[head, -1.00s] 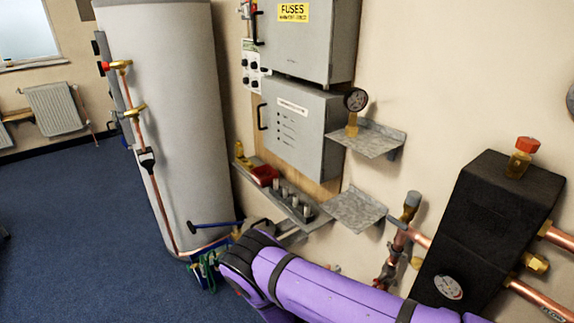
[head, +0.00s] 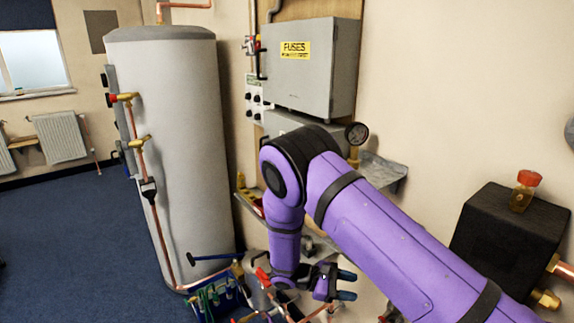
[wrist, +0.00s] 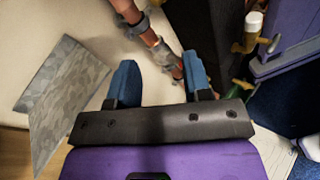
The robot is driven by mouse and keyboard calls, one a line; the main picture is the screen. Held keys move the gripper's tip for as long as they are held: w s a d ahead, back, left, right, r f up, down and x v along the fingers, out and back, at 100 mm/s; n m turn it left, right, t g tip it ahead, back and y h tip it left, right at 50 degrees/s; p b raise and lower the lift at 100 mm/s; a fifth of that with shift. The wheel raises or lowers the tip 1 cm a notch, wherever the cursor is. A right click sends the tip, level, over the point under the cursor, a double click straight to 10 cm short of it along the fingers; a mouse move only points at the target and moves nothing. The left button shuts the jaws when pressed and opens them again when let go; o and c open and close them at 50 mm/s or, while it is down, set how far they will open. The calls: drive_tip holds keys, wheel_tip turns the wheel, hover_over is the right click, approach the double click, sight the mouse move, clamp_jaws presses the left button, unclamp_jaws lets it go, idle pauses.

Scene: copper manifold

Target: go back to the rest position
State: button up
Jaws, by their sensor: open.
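My gripper (head: 346,285) hangs low in the head view, beneath my bent purple arm. Its two blue-tipped fingers are apart, and I see nothing held between them. In the wrist view my gripper (wrist: 160,82) also shows open. A copper pipe (wrist: 128,12) with grey fittings runs down past the fingers there. I cannot tell how far it is from the fingertips. My forearm hides part of the wall shelves and pipework in the head view.
A grey cylinder (head: 180,170) stands left, with open blue floor (head: 70,230) beyond. Fuse box (head: 312,75), gauge (head: 356,133) and metal shelf (head: 385,172) are near my arm. A black block (head: 505,240) is right. A tool crate (head: 215,300) is low. A metal sheet (wrist: 62,95) shows in the wrist view.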

drive_tip(key=s+d+r+m+y, duration=0.2)
drive_tip(key=d+r+m+y, duration=0.15)
drive_tip(key=r, duration=0.65)
drive_tip(key=s+d+r+m+y, duration=0.2)
drive_tip(key=r+y, duration=0.2)
drive_tip(key=r, duration=0.5)
drive_tip(key=s+d+r+m+y, duration=0.2)
drive_tip(key=d+r+y, duration=0.1)
drive_tip(key=r, duration=0.7)
drive_tip(key=s+d+r+m+t+y, duration=0.2)
drive_tip(key=s+r, duration=0.4)
drive_tip(key=s, duration=0.4)
drive_tip(key=s+d+r+m+t+y, duration=0.3)
drive_tip(key=s+r+t, duration=0.2)
drive_tip(key=s+r, duration=0.2)
drive_tip(key=s, duration=0.2)
drive_tip(key=shift+s+t, duration=0.3)
drive_tip(key=shift+s, duration=0.1)
